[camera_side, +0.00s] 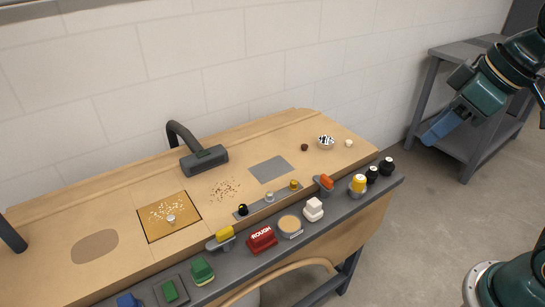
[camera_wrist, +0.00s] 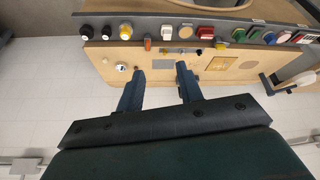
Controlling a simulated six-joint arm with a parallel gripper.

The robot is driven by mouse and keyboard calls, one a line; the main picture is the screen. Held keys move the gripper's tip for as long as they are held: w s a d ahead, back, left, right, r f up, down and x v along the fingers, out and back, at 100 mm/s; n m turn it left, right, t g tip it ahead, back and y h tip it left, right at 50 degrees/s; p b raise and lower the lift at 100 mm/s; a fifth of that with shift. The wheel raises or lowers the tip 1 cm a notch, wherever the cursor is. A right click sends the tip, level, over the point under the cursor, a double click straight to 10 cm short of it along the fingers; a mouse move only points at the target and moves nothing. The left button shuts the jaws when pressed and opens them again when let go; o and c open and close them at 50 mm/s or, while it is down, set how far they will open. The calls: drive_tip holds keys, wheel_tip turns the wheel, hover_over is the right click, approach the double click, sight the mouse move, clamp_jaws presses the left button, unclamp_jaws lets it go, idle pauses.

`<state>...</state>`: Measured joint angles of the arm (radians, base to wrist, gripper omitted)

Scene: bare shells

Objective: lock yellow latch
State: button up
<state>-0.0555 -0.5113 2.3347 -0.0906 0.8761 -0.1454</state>
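The yellow latch (camera_side: 225,234) is a small yellow handle on a grey base at the bench's front ledge, left of the red ROUGH block. In the wrist view the yellow latch (camera_wrist: 221,46) shows small, right of the red block. Whether it is locked is too small to tell. My gripper (camera_side: 430,138) is at the right of the side view, in the air beyond the bench's right end, far from the latch. In the wrist view my gripper (camera_wrist: 160,70) has its two dark blue fingers apart with nothing between them.
The ledge also carries a red block (camera_side: 262,240), a green block (camera_side: 202,271), a white block (camera_side: 313,209), an orange latch (camera_side: 326,181), a yellow knob (camera_side: 358,184) and black knobs. A dark hooked arm (camera_side: 204,160) stands at the back. A grey side table (camera_side: 463,148) is behind.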

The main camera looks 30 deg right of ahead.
drive_tip(key=w+a+n+g+y, duration=0.1)
drive_tip(key=w+a+n, duration=0.35)
drive_tip(key=w, duration=0.35)
drive_tip(key=n+g+y, duration=0.3)
drive_tip(key=n+g, duration=0.1)
drive_tip(key=n, duration=0.6)
hover_over(225, 229)
drive_tip(key=d, duration=0.6)
wheel_tip(225, 229, down, 16)
drive_tip(key=shift+a, duration=0.25)
drive_tip(key=shift+h, duration=0.3)
drive_tip(key=shift+x, duration=6.8)
clamp_jaws()
